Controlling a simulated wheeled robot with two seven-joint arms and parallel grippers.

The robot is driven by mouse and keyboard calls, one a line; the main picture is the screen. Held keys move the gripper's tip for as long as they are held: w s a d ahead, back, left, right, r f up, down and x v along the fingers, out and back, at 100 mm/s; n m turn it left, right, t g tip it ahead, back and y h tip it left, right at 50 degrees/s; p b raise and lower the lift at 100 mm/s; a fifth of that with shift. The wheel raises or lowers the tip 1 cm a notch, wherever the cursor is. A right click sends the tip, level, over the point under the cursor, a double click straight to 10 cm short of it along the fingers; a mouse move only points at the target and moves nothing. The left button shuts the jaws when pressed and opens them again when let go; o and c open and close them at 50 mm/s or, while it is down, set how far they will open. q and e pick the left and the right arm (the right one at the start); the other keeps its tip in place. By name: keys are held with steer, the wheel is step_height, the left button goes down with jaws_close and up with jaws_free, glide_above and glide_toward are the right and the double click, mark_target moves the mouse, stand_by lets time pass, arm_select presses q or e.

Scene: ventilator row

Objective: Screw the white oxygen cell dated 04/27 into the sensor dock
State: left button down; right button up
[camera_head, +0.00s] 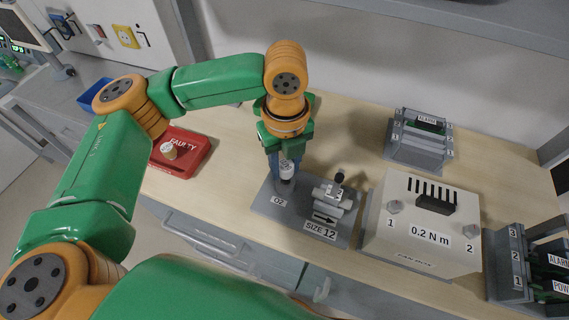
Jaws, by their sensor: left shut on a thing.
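My left gripper (284,158) points down over the left part of a grey base plate and is shut on a white cell (288,169) with dark print. Its date is too small to read. The cell is upright, with its lower end at the dark round dock (286,186) behind the "O2" label. I cannot tell whether its thread is engaged. The gripper hides the cell's top. The plate (262,205) also carries a grey clamp-like fixture (334,198) marked "SIZE 12". My right gripper is not in view.
A red "FAULTY" tray (187,168) holding a round tan-topped piece (168,151) is at left, near a blue bin (95,95). A beige "0.2 N m" box (422,225) stands right of the plate. Grey numbered racks stand behind (418,150) and far right (512,265). The wooden top behind the plate is clear.

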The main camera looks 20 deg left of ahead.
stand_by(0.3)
arm_select(q)
steer(key=shift+p, duration=0.3)
steer(key=shift+p, duration=0.35)
steer(key=shift+f, duration=0.15)
steer(key=shift+f, duration=0.1)
steer(key=shift+f+p, duration=0.3)
